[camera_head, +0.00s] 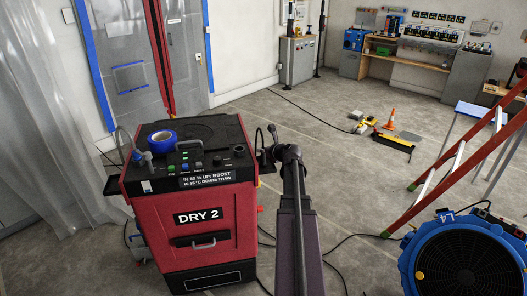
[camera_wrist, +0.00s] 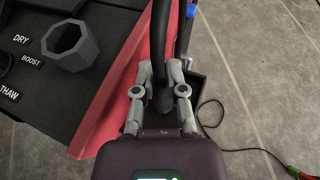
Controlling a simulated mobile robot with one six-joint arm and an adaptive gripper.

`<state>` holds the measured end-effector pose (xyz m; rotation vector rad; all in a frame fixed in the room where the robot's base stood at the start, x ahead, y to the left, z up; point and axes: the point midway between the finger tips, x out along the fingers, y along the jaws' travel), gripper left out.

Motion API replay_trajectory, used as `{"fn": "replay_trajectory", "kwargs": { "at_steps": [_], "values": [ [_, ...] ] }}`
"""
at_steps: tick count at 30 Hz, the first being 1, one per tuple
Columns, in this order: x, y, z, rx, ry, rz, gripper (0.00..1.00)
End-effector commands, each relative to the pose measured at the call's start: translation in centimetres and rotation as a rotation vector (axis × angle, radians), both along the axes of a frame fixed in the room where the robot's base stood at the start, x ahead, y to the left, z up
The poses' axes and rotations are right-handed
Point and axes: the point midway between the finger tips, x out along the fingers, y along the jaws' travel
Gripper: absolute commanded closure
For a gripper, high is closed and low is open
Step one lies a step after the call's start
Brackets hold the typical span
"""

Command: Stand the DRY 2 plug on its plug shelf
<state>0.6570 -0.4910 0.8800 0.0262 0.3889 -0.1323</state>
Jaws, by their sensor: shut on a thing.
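The red DRY 2 machine (camera_head: 200,250) stands in the left half of the head view, with a black control top. My gripper (camera_wrist: 162,75) is at its right side. In the wrist view, its two grey fingers are shut on a black plug (camera_wrist: 162,98) with a thick black cord rising from it. The fingers hide part of the plug, and I cannot tell whether its underside touches anything. A small dark shelf (camera_wrist: 198,88) shows just right of the fingers, apart from the visible plug body. In the head view, my arm partly covers this area.
A hollow grey knob (camera_wrist: 70,45) is left of my gripper in the wrist view. Cables cross the floor. A blue fan (camera_head: 465,262) and a red ladder (camera_head: 462,150) stand right. The middle floor is mostly open.

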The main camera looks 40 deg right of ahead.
Motion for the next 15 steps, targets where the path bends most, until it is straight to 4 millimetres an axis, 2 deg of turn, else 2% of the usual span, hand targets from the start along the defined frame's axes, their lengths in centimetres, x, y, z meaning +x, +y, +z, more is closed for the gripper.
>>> {"fn": "replay_trajectory", "kwargs": {
  "at_steps": [5, 6, 8, 9, 15],
  "values": [
    [-0.03, -0.04, -0.45, 0.000, 0.000, -0.001, 1.00],
    [-0.03, -0.05, -0.32, 0.000, 0.000, -0.001, 0.72],
    [-0.03, -0.06, -0.30, 0.000, 0.000, -0.001, 0.54],
    [-0.04, -0.05, -0.30, 0.000, 0.000, -0.001, 0.50],
    [-0.06, -0.09, -0.30, 0.001, 0.000, -0.001, 0.50]
  ]
}}
